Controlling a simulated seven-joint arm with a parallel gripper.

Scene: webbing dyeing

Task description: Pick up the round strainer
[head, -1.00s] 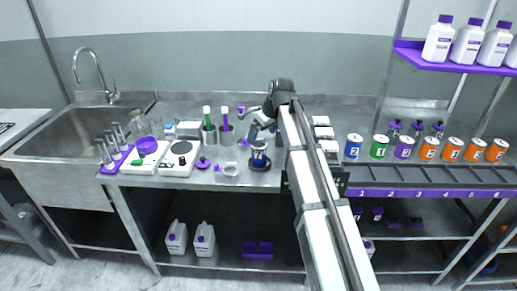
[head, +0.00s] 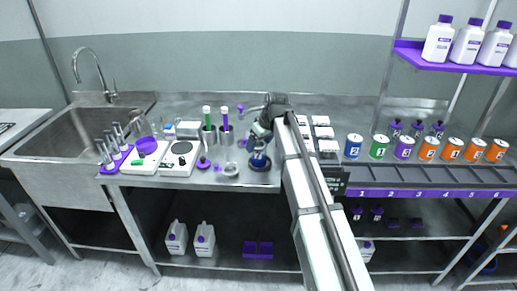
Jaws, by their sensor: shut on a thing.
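My gripper (head: 259,146) is over the front part of the steel bench, right of the middle of the row of equipment. It points down and is shut on a small dark round thing with some blue on it (head: 260,163), which I take to be the round strainer. The arm and fingers cover part of it, and it is too small to tell its mesh or handle. I cannot tell whether it touches the bench.
Left of my gripper are a small metallic ring-like dish (head: 231,169), a purple-based stand (head: 203,163) and two steel cups (head: 226,134) with upright tools. White boxes (head: 323,132) lie right of my arm. Numbered cans (head: 379,147) line the right-hand shelf.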

